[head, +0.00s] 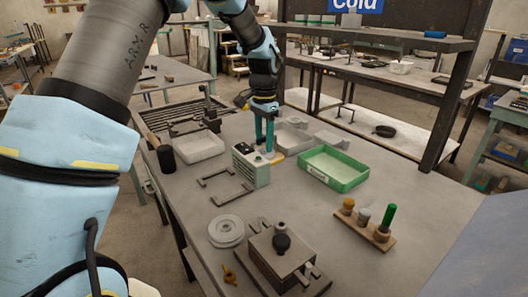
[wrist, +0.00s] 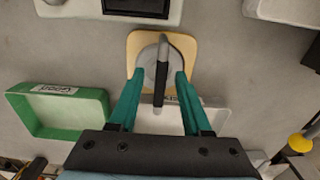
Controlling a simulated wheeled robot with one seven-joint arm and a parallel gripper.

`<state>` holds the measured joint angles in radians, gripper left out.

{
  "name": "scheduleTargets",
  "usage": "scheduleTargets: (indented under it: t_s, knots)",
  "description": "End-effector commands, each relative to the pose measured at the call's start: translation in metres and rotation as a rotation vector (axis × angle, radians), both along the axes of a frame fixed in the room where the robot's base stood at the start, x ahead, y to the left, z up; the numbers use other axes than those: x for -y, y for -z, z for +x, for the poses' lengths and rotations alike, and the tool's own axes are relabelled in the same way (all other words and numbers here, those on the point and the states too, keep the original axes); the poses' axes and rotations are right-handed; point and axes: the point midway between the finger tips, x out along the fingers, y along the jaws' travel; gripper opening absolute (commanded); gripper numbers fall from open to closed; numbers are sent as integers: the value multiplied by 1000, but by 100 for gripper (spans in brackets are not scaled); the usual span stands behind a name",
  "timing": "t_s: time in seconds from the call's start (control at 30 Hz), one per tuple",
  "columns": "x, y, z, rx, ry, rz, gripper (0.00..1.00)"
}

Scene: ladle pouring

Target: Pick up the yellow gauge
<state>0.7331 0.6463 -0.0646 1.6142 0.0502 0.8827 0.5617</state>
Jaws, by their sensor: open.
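My gripper (head: 264,146) points down over the table, beyond a pale green box. In the wrist view its two teal fingers (wrist: 159,80) are open, one on each side of a grey round piece with a dark upright handle (wrist: 161,72). That piece sits on a tan-yellow rounded square base (wrist: 136,43), whose edge also shows in the head view (head: 277,158). I cannot tell whether this is the yellow gauge or whether the fingers touch it.
The pale green box (head: 252,168) stands just in front of my gripper. A rack with pegs (head: 365,223) and a block with a black knob (head: 283,265) stand nearer.

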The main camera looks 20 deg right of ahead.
Motion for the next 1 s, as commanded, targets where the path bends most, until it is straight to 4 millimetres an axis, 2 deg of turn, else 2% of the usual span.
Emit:
scheduleTargets:
  t_s: [0.17,0.6,1.0]
  knots:
    - [0,1,0,0,0,0,48]
    - [0,0,0,0,0,0,0]
    - [0,0,0,0,0,0,0]
